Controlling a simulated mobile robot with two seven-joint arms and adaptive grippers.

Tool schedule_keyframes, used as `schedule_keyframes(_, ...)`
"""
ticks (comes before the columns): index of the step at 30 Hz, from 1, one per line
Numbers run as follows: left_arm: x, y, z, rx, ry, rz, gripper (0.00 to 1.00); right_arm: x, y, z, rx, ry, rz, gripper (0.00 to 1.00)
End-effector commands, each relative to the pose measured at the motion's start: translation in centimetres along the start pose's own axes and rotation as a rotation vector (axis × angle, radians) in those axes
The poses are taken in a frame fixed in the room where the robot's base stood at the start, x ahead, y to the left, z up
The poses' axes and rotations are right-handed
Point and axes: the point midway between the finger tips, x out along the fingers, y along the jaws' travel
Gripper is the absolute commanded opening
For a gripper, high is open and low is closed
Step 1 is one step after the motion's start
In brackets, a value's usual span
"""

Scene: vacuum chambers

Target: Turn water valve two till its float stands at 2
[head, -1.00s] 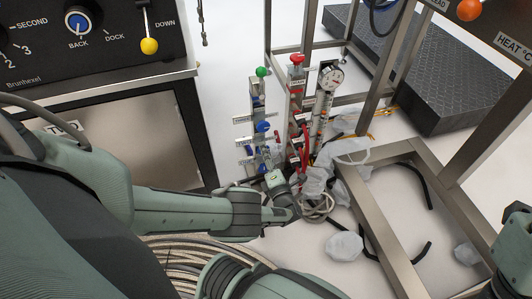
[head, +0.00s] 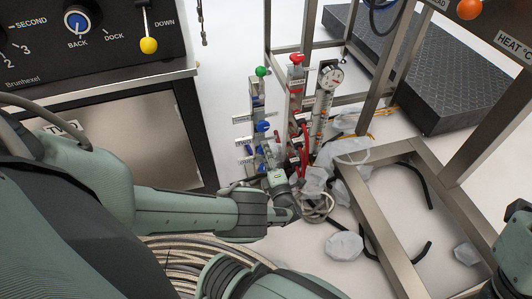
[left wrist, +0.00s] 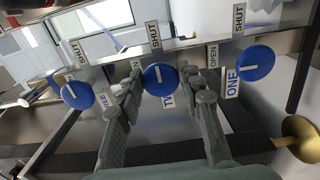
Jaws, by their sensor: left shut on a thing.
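In the left wrist view, the middle blue round knob, water valve two (left wrist: 160,80), sits between the fingers of my left gripper (left wrist: 160,93), which are shut on it. Its white mark points roughly up toward a SHUT label. A partly covered TWO label is below it. In the head view, my left gripper (head: 272,176) is at the lower end of the green-topped valve column (head: 259,100). The float for valve two cannot be made out. My right gripper is not seen.
Blue knob one (left wrist: 249,63) is right of the gripper; another blue knob (left wrist: 77,94) is left. A steel frame (head: 372,222), hoses and crumpled plastic (head: 343,245) lie to the right.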

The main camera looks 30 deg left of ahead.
Motion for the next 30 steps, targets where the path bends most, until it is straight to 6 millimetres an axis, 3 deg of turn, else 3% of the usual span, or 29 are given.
schedule_keyframes(2,0.35,0.21,0.11,-0.001,-0.002,0.003,0.07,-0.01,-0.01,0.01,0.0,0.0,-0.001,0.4)
schedule_keyframes(3,0.35,0.21,0.12,-0.001,-0.003,0.003,0.4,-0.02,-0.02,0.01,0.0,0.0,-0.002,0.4)
schedule_keyframes(7,0.25,0.14,0.08,-0.001,-0.002,0.002,0.56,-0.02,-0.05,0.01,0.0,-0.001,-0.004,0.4)
schedule_keyframes(23,0.06,0.04,0.02,-0.008,-0.001,0.001,0.58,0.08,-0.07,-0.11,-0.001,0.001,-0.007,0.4)
schedule_keyframes(30,0.09,0.17,-0.06,-0.199,0.0,0.001,0.58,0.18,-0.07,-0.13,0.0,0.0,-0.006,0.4)
